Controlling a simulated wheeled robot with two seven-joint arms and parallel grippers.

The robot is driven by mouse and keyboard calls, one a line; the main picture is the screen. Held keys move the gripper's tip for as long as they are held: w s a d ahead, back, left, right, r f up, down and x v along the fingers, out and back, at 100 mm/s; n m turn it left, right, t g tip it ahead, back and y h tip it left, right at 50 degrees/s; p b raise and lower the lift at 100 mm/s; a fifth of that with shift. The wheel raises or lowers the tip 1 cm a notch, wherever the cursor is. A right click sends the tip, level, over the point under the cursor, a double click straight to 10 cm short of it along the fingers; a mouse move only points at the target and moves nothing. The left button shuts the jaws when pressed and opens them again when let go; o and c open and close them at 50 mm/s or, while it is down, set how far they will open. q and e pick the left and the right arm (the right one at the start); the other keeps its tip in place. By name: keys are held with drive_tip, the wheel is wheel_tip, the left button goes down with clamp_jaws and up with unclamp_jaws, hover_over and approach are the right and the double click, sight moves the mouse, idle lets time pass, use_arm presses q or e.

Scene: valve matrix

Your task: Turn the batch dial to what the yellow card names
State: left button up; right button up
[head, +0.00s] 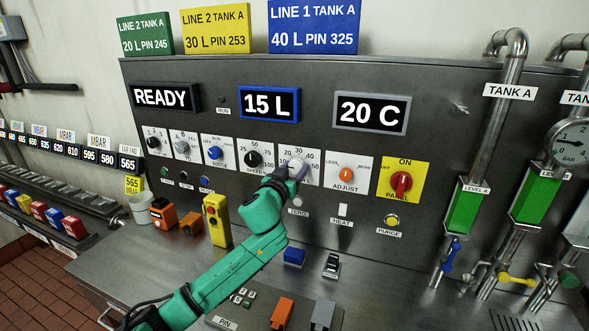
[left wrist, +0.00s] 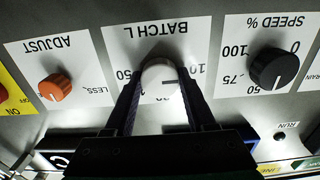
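The yellow card (head: 217,28) stands on top of the panel and reads LINE 2 TANK A, 30 L, PIN 253. The batch dial (left wrist: 160,76) is a pale knob on a white plate marked BATCH L, upside down in the left wrist view. Its dark pointer line points right there, near the 10 side. The blue-framed display (head: 269,104) reads 15 L. My left gripper (head: 294,170) is at this dial, with its two dark fingers on opposite sides of the knob, seemingly touching it. In the head view the gripper hides much of the dial. My right gripper is not seen.
The black speed dial (head: 252,158) and orange adjust dial (head: 346,174) flank the batch dial closely. A red panel switch (head: 401,184) is farther right. A green card (head: 145,34) and a blue card (head: 314,25) stand beside the yellow card. A yellow pendant box (head: 216,221) stands left of my forearm.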

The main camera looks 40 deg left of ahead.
use_arm(q)
clamp_jaws()
drive_tip(key=m+p, duration=0.1)
drive_tip(key=m, duration=0.2)
drive_tip(key=shift+m, duration=0.4)
drive_tip(key=m+p, duration=0.1)
drive_tip(key=m, duration=0.3)
drive_tip(key=shift+m, duration=0.3)
drive_tip(key=m+p, duration=0.1)
drive_tip(key=m, duration=0.4)
drive_tip(key=shift+f+m+p, duration=0.1)
drive_tip(key=shift+m+p, duration=0.3)
drive_tip(key=shift+m, duration=1.8)
drive_tip(key=shift+d, duration=0.1)
